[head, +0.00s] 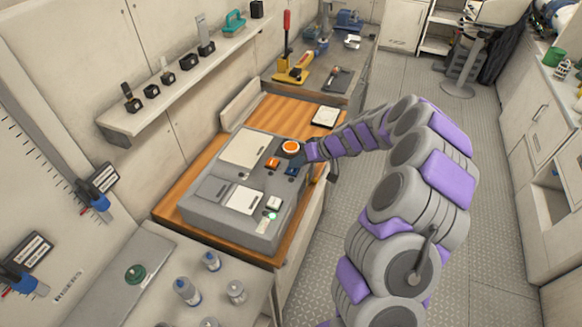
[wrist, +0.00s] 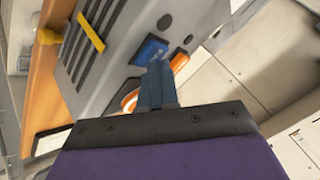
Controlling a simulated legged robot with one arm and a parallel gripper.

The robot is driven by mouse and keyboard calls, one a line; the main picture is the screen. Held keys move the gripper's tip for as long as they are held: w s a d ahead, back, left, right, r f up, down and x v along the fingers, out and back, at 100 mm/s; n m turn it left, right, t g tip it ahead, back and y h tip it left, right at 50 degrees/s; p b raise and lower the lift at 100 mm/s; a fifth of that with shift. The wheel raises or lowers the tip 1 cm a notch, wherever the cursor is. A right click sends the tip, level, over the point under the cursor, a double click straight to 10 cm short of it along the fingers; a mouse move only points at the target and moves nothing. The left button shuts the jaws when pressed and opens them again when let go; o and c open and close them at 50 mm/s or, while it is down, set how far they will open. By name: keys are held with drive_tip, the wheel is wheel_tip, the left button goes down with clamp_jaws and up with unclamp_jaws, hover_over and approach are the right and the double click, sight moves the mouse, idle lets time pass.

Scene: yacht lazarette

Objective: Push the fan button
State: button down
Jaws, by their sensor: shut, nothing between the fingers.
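A grey console box (head: 225,218) sits on the wooden counter. No label that I can read says which one is the fan button. My gripper (head: 298,160) is shut and empty at the console's right end. In the wrist view its fingertips (wrist: 160,66) appear just below the blue button (wrist: 150,49), between two orange parts. I cannot tell whether they touch anything.
A wall shelf (head: 180,85) with several small devices runs above the counter. A red-handled yellow tool (head: 292,70) stands behind the console. Several bottles (head: 187,291) stand on the near surface. The floor (head: 480,190) to the right is open.

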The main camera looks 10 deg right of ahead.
drive_tip(key=shift+a, duration=0.1)
drive_tip(key=shift+a+r, duration=0.15)
drive_tip(key=shift+r, duration=0.3)
drive_tip(key=shift+r+p, duration=0.4)
drive_tip(key=shift+r, duration=2.5)
